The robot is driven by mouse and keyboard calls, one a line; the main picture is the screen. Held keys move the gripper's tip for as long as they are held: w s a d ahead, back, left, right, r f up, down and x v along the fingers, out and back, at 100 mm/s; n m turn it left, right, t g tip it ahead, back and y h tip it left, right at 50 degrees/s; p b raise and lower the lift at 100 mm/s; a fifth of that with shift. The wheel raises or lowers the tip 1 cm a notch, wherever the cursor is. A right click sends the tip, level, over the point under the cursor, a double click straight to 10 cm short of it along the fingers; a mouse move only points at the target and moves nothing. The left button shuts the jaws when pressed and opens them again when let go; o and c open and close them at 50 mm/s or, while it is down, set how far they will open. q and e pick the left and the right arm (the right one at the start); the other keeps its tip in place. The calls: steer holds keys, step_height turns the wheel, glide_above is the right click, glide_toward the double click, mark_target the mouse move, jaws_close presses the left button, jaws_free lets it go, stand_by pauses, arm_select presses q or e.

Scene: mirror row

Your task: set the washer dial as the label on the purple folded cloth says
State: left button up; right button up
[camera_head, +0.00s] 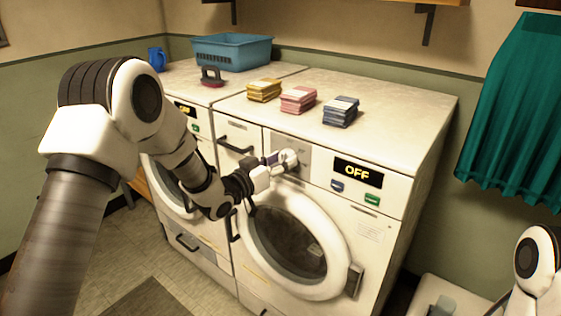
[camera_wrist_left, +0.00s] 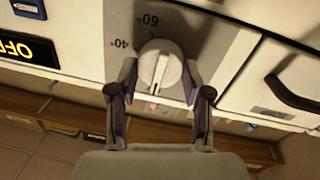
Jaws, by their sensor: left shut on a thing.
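The washer dial (camera_head: 290,157) is a white round knob on the grey panel of the right washer. In the left wrist view the dial (camera_wrist_left: 160,68) has a raised ridge, with 40° and 60° marks beside it. My left gripper (camera_head: 279,161) is shut on the dial, one finger on each side in the left wrist view (camera_wrist_left: 160,85). Several folded cloths lie on the washer top: yellow (camera_head: 264,90), pink (camera_head: 298,99) and one that looks dark blue or purple (camera_head: 341,111). Their label writing is too small to read. My right gripper is out of view.
The right washer's display (camera_head: 357,173) reads OFF, with blue (camera_head: 337,186) and green (camera_head: 372,199) buttons below. Its round door (camera_head: 335,238) is closed. A second washer stands left, with a blue basket (camera_head: 232,52) and red-based iron-like object (camera_head: 212,76) on top. A teal curtain (camera_head: 515,110) hangs right.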

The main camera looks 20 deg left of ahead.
arm_select(q)
steer(key=shift+m, duration=0.3)
steer(key=m+b, duration=0.2)
steer(key=m, duration=0.2)
steer(key=shift+m+b, duration=0.4)
steer(key=shift+d+r+m+y+b, duration=0.15)
steer(key=shift+m+y+b, duration=0.25)
steer(key=shift+m+b, duration=1.15)
steer(key=shift+m+p, duration=0.4)
steer(key=shift+m, duration=0.15)
steer(key=o, duration=1.2)
steer(key=shift+c, duration=0.2)
steer(key=shift+g, duration=0.3)
steer(key=shift+s, duration=0.1)
